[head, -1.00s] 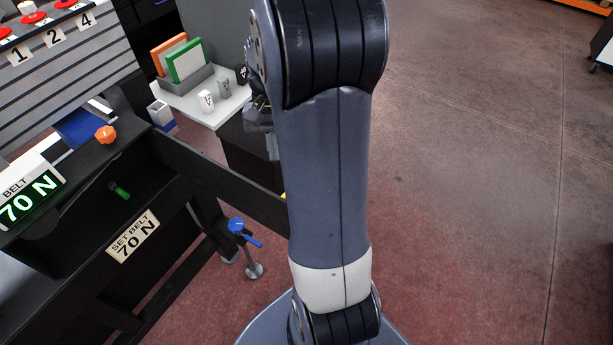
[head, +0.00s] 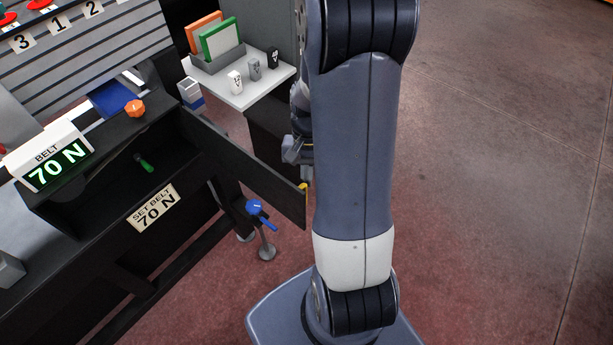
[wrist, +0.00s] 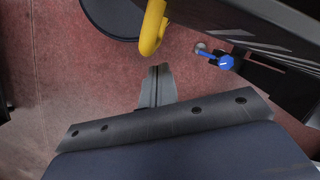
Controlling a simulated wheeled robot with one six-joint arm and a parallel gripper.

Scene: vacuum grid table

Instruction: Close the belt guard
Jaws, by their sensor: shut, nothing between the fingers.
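The belt guard (head: 245,165) is a long black panel. It stands swung open from the black machine housing (head: 110,215), whose front is exposed. A yellow handle (head: 303,187) is at its free end, partly hidden by my arm. In the wrist view the handle (wrist: 152,30) is a thick yellow bar, and the dark guard (wrist: 245,22) runs off to the upper right. My gripper (wrist: 158,70) is shut and empty, its tips just below the handle in that picture; I cannot tell if they touch. In the head view my gripper (head: 294,150) is partly hidden behind my arm.
A blue-handled lever (head: 257,210) on a metal post stands below the guard. An orange knob (head: 135,108), a green handle (head: 145,163) and a 70 N display (head: 55,165) are on the machine. A white side table (head: 245,95) stands behind. Open floor lies right.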

